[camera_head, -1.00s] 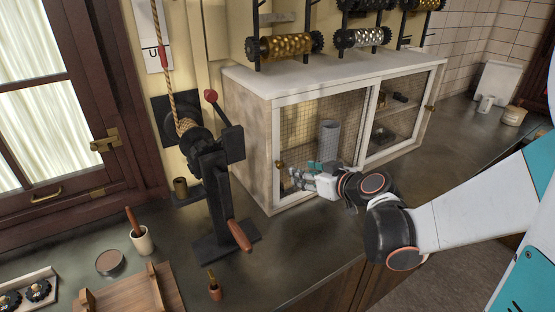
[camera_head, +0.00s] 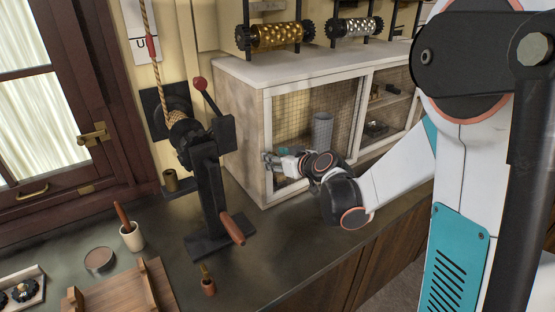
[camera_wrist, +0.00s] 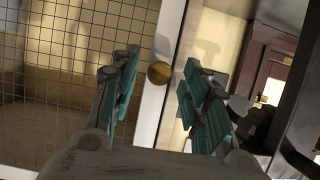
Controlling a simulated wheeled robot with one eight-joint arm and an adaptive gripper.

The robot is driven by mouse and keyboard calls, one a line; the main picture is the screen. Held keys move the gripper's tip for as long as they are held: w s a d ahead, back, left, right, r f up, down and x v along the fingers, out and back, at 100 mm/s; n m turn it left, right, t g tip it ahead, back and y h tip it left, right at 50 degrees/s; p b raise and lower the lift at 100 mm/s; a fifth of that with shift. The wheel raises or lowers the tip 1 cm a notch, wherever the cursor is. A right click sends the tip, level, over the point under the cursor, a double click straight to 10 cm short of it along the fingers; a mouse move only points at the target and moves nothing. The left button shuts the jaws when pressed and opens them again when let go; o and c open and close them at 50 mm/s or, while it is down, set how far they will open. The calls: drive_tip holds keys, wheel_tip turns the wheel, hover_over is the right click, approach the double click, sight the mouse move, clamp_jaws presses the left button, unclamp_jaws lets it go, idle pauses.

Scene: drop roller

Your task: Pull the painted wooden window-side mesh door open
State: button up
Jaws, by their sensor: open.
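The window-side mesh door (camera_head: 292,120) is the left door of the pale cabinet (camera_head: 240,120). It has a white painted frame and wire mesh, and looks shut. My gripper (camera_head: 270,160) is at the lower part of its left edge. In the wrist view, the brass knob (camera_wrist: 160,73) on the white door frame (camera_wrist: 154,105) lies between my two teal-padded fingers. The fingers are spread, with a gap on each side of the knob. In the head view my gripper hides the knob.
A black crank stand (camera_head: 208,185) with a rope and a red-knobbed lever (camera_head: 200,85) stands just left of the cabinet. A small tool (camera_head: 207,282), a white cup (camera_head: 132,236) and a wooden board (camera_head: 122,288) lie on the counter. Counter in front of the cabinet is clear.

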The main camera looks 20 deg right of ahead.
clamp_jaws()
drive_tip(key=w+d, duration=0.3)
drive_tip(key=d, duration=0.7)
drive_tip(key=w+d, duration=0.3)
drive_tip(key=d, duration=0.7)
drive_tip(key=w+d+b, duration=0.1)
drive_tip(key=w+d, duration=0.2)
drive_tip(key=d, duration=0.6)
drive_tip(key=shift+w+d, duration=0.3)
drive_tip(key=shift+d, duration=0.1)
unclamp_jaws()
drive_tip(key=v, duration=1.2)
drive_tip(key=shift+a, duration=0.1)
